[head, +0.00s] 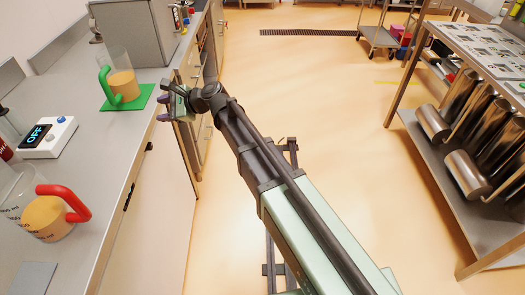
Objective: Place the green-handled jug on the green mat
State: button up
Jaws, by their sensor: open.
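The green-handled jug (124,86) stands upright on the green mat (146,96) on the left counter. It is clear, with tan powder in its lower part, and its green handle is on its left side. My gripper (164,104) is open and empty, at the counter's front edge just right of the mat. It is apart from the jug, and its fingers point left.
A red-handled jug (43,222) with tan powder stands nearer on the counter (100,157). A white device reading OFF (47,138) lies between the jugs. A grey box (138,38) stands behind the mat. A shelf rack (420,150) with metal cylinders is at right; the floor between is open.

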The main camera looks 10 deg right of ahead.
jog(key=s+d+f+n+g+h, duration=0.1)
jog(key=s+d+f+n+h, duration=0.3)
jog(key=s+d, duration=0.3)
jog(key=s+d+f+n+g+h, duration=0.2)
jog(key=s+d+n+h, duration=0.3)
jog(key=d, duration=1)
jog(key=s+d+f+n+g+h, duration=0.1)
jog(key=s+d+f+n+h, duration=0.3)
jog(key=s+d, duration=0.6)
jog(key=shift+d+f+n+h, duration=0.3)
jog(key=shift+d+f+n, duration=0.1)
jog(key=shift+f+n, duration=0.5)
